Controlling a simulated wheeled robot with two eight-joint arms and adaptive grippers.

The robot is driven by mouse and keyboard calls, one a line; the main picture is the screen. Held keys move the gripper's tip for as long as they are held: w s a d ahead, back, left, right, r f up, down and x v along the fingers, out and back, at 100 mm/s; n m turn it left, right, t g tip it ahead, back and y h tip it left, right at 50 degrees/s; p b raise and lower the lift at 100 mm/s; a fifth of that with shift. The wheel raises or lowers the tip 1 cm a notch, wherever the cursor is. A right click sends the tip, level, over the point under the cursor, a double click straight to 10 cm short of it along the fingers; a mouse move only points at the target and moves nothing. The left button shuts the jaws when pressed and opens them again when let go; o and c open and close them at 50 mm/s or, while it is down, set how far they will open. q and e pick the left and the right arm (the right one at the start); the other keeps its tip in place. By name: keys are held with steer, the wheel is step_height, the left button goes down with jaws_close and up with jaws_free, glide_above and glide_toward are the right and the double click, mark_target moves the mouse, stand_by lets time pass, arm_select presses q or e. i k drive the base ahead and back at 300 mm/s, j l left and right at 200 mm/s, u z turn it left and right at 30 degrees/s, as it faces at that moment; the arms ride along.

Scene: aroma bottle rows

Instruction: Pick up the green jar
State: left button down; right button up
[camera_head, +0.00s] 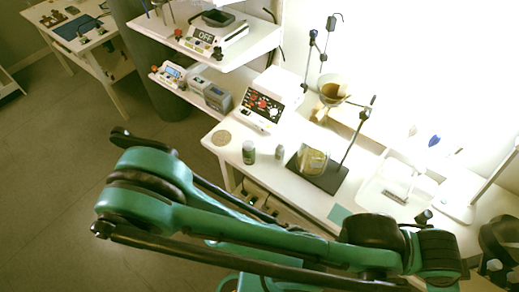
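A dark green jar (249,153) with a pale lid stands upright near the front edge of the white bench (228,152). A smaller grey-green bottle (279,152) stands just to its right. One of my teal arms crosses the lower part of the view in front of the bench. I cannot make out the fingers of either gripper. Nothing is seen touching the jar.
A round tan disc (221,138) lies left of the jar. A glass beaker (313,160) on a dark stand base (327,174) is to the right. A control box (263,105) stands behind. A shelf (215,55) with scales overhangs at back left.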

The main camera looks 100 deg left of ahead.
mark_target(249, 150)
steer(key=u, duration=3.5)
